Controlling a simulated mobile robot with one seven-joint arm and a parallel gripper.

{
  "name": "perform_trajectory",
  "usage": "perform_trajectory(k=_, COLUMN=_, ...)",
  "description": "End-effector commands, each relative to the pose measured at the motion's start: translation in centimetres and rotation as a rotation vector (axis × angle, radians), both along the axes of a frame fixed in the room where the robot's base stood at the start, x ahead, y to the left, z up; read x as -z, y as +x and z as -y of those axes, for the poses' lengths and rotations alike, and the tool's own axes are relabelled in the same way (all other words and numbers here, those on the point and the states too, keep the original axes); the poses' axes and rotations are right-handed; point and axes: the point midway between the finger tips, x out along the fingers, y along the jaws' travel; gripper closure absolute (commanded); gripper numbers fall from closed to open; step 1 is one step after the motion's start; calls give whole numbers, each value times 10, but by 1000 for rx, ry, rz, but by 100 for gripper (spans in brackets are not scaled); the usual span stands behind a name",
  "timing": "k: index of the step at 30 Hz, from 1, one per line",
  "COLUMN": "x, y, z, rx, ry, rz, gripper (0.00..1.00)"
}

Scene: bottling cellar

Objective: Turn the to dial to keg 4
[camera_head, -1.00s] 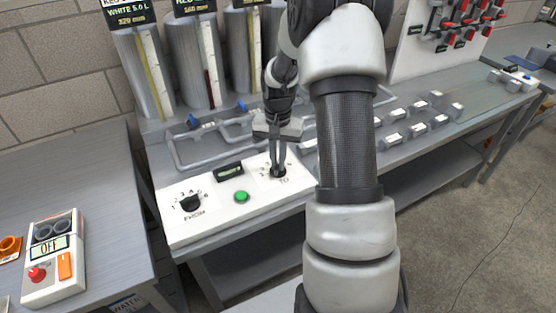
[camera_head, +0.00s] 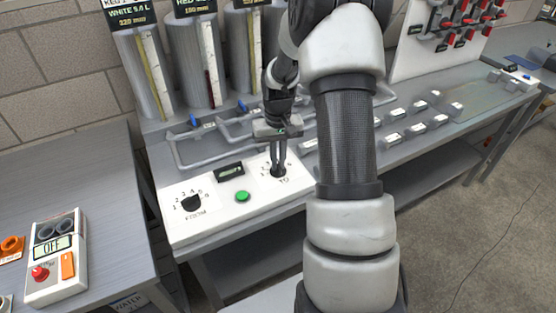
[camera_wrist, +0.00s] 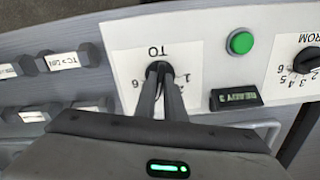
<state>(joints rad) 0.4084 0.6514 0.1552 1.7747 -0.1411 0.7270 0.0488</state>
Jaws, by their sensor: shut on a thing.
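The black TO dial (camera_head: 279,171) sits on the white control panel, to the right of the green button. In the wrist view the TO dial (camera_wrist: 160,70) shows between my fingertips, with the label TO above it and part of its number ring around it. My gripper (camera_head: 278,168) points down at the dial and is shut on it. The fingers cover part of the number ring, and I cannot tell which number the dial points to. The FROM dial (camera_head: 191,203) is on the left of the same panel; it also shows in the wrist view (camera_wrist: 308,60).
A green button (camera_head: 242,197) and a small dark display (camera_head: 229,170) lie between the dials. Grey pipes with blue valve handles (camera_head: 195,120) run behind the panel, before tall metal cylinders (camera_head: 153,72). A control box reading OFF (camera_head: 56,262) stands on the left table.

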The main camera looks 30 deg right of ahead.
Motion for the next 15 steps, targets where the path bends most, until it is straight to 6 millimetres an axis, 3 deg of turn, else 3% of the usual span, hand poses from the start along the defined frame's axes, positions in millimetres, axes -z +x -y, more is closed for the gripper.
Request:
perform_trajectory(k=9, x=-1, y=1, z=0, rx=-1, ry=-1, rz=3, gripper=100)
perform_trajectory(k=10, x=-1, y=1, z=0, rx=-1, ry=-1, rz=3, gripper=86)
perform_trajectory(k=12, x=-1, y=1, z=0, rx=-1, ry=0, rz=2, gripper=74)
perform_trajectory(k=15, x=-1, y=1, z=0, rx=0, ry=0, rz=2, gripper=72)
